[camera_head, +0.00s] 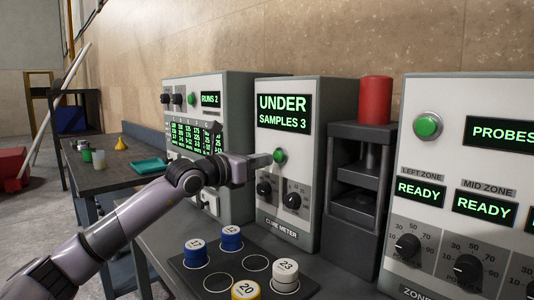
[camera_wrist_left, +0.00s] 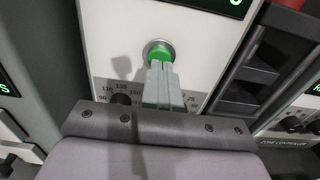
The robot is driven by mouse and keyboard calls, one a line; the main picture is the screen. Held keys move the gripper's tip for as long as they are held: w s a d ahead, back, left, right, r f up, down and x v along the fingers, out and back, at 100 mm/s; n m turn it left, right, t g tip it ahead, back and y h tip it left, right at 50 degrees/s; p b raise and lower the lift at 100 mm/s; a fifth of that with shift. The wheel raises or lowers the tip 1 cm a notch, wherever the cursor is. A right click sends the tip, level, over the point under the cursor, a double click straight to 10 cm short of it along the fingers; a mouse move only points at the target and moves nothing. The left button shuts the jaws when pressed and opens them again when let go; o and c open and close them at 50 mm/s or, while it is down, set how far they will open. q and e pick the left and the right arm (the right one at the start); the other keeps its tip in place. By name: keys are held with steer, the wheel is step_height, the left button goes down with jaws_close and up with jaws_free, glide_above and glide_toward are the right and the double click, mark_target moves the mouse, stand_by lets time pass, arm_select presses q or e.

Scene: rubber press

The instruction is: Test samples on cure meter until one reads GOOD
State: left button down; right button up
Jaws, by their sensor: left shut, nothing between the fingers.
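The cure meter (camera_head: 274,223) stands mid-bench; its display (camera_head: 284,112) reads UNDER and SAMPLES 3. My left gripper (camera_head: 268,160) is shut and empty, its fingertips at the meter's green button (camera_head: 280,156). In the left wrist view, the shut fingertips (camera_wrist_left: 160,66) overlap the lower part of the green button (camera_wrist_left: 158,51); whether they press it I cannot tell. On a dark sample tray (camera_head: 218,262) stand two blue samples (camera_head: 195,257) (camera_head: 231,243), a yellow sample marked 20 (camera_head: 246,290) and a white sample marked 23 (camera_head: 285,278). My right gripper is not in view.
A machine reading RUNS 2 (camera_head: 211,100) stands left of the meter. A press with a red cylinder (camera_head: 375,100) and a controller reading READY (camera_head: 420,192) stand to the right. A side table (camera_head: 100,180) holds a teal tray (camera_head: 148,166) and a yellow funnel (camera_head: 121,143).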

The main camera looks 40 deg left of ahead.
mark_target(277, 157)
arm_select(q)
steer(key=shift+w+d+p, duration=0.1)
steer(key=shift+w+p, duration=0.3)
steer(key=shift+w, duration=0.55)
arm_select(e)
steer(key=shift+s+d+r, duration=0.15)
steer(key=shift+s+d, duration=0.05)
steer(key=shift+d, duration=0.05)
arm_select(q)
steer(key=shift+w+r+p, duration=0.1)
steer(key=shift+w+p, duration=0.25)
steer(key=shift+w, duration=0.45)
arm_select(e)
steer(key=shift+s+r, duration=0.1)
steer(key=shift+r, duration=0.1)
